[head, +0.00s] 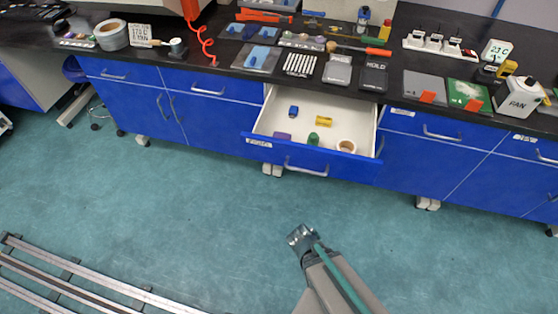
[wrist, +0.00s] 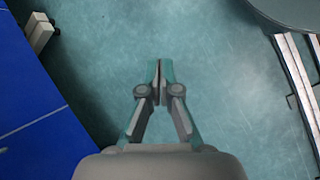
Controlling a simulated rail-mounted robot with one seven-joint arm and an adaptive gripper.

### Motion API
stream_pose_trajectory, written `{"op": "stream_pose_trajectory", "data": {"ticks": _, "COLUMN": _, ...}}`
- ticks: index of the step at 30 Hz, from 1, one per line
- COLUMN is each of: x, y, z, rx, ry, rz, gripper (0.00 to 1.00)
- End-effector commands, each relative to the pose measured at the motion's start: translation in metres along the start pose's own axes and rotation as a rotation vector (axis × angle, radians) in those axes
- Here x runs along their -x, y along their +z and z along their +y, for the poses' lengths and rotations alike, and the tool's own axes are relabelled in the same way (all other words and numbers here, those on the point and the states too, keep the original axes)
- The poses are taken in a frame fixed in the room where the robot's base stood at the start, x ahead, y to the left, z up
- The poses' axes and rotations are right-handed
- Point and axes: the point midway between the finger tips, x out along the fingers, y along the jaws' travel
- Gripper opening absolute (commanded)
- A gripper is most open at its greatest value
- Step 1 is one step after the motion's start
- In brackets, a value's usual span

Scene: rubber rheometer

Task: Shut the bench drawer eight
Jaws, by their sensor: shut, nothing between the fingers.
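The bench drawer (head: 315,159) stands pulled out from the blue bench in the middle of the head view. Its blue front has a silver handle (head: 306,171) and a small label at its left end, too small to read surely. Inside lie a blue item (head: 293,110), a yellow item (head: 323,121), a green item (head: 313,139), a purple item (head: 283,136) and a tape roll (head: 346,146). My gripper (head: 293,236) is over the floor in front of the drawer, apart from it. In the wrist view my gripper (wrist: 160,68) is shut and empty, with floor beyond the fingertips.
The black benchtop (head: 225,80) above the drawer holds plates, tools and boxes. Neighbouring blue drawers and cabinets (head: 220,117) are shut. Rails (head: 90,280) lie on the floor at lower left. The green floor (head: 180,205) between my gripper and the bench is clear.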

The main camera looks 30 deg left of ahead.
Motion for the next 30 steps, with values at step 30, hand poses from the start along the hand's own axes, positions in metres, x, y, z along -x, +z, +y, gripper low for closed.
{"op": "stream_pose_trajectory", "data": {"ticks": 30, "x": 0.341, "y": -0.16, "z": -0.027, "rx": 1.184, "ry": 1.576, "rz": -0.195, "gripper": 0.0}}
